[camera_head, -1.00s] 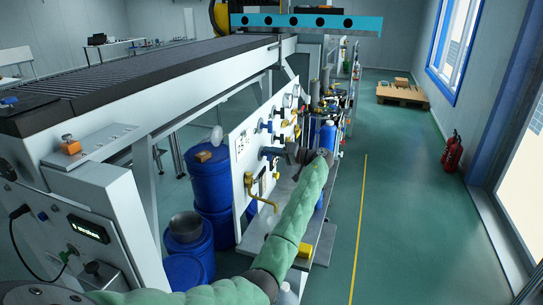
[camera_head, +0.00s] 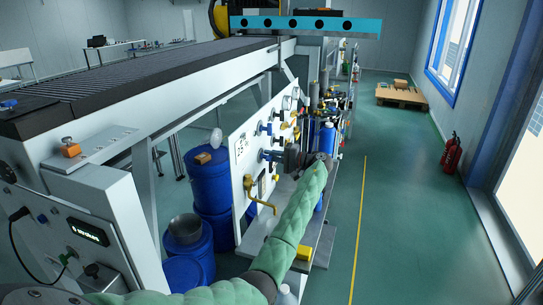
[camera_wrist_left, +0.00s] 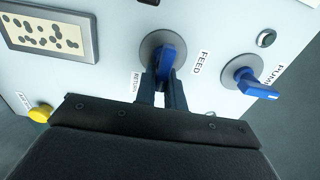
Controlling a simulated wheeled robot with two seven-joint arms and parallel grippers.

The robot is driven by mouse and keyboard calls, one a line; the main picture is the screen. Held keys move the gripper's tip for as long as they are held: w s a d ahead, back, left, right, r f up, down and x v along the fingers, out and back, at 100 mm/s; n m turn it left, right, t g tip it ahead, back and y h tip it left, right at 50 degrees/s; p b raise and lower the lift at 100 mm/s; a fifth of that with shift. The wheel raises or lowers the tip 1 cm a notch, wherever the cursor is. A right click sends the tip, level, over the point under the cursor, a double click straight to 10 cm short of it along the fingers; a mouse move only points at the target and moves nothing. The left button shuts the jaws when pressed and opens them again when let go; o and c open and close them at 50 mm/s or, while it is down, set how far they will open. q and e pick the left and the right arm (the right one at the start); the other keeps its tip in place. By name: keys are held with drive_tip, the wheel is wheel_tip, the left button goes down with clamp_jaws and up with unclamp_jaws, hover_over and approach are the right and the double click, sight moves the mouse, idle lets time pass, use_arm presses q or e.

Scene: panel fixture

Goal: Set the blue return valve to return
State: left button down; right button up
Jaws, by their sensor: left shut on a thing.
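The blue return valve (camera_wrist_left: 170,60) shows in the left wrist view as a blue lever on a round grey hub on the white panel. A FEED label is to its right and a RETURN label to its lower left. My left gripper (camera_wrist_left: 162,92) is shut on the lever, and its fingers hide the lever's lower end. In the head view my left gripper (camera_head: 291,158) is at the panel's face, reaching in from the front; it partly hides the valve there. I cannot tell firmly which label the lever points at. My right gripper is out of view.
A second blue lever (camera_wrist_left: 258,90), labelled PUMP, is to the right of the return valve. A yellow knob (camera_wrist_left: 40,113) is at lower left, and a display plate (camera_wrist_left: 45,35) at upper left. Blue barrels (camera_head: 208,183) stand left of the panel.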

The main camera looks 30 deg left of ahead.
use_arm(q)
drive_tip(key=shift+r, duration=0.1)
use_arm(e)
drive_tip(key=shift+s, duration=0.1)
use_arm(q)
drive_tip(key=c, duration=1.5)
unclamp_jaws()
drive_tip(key=shift+w, duration=0.1)
drive_tip(key=shift+d, duration=0.1)
